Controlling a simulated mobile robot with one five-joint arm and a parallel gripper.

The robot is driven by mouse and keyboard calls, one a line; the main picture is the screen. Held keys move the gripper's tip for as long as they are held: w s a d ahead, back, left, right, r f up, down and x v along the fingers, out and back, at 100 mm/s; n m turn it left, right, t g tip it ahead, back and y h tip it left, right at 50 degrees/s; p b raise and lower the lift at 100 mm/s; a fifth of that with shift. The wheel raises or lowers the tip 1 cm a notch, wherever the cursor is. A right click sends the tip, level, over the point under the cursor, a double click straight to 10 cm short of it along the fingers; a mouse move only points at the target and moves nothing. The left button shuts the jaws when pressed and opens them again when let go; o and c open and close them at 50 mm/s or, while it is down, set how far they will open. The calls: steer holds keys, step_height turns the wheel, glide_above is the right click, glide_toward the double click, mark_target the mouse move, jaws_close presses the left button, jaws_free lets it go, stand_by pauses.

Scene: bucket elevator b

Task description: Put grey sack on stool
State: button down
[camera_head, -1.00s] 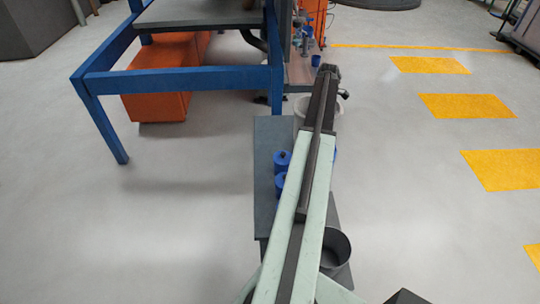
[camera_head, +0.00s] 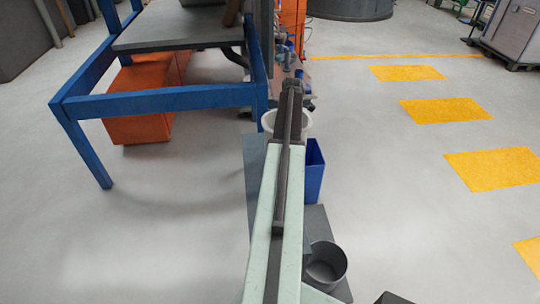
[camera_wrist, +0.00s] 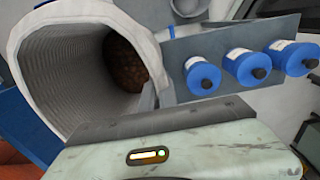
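A light grey-white, open sack (camera_wrist: 60,75) with a ribbed inside and a thick rolled rim is close in front of my gripper in the wrist view. Brown stuff shows deep inside it. In the head view a pale round rim (camera_head: 307,123), likely the same sack, shows behind the end of my arm, mostly covered. My gripper (camera_head: 290,84) points away from me in the head view. Its dark front edge (camera_wrist: 150,125) is at or near the sack's rim in the wrist view; touching cannot be told. Its fingers cannot be made out. I cannot pick out a stool for certain.
A low grey platform (camera_head: 257,185) lies under my arm. It bears a grey pot (camera_head: 325,265). A blue bin (camera_head: 313,172) stands to the right. Blue canisters (camera_wrist: 245,67) line a grey plate in the wrist view. A blue-framed table (camera_head: 160,100) stands left.

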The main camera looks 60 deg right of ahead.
steer(key=w+a, duration=0.4)
steer(key=a, duration=0.2)
steer(key=shift+w+a+f+b, duration=0.2)
steer(key=shift+w+f+b, duration=0.1)
steer(key=shift+w+f, duration=0.05)
steer(key=f+b, duration=0.2)
steer(key=a+f+b, duration=0.1)
steer(key=shift+w+f+b, duration=0.3)
steer(key=shift+w+f, duration=0.05)
steer(key=shift+f, duration=0.1)
steer(key=c, duration=2.1)
jaws_free()
steer(key=shift+f, duration=0.1)
steer(key=o, duration=0.5)
steer(key=shift+c, duration=0.2)
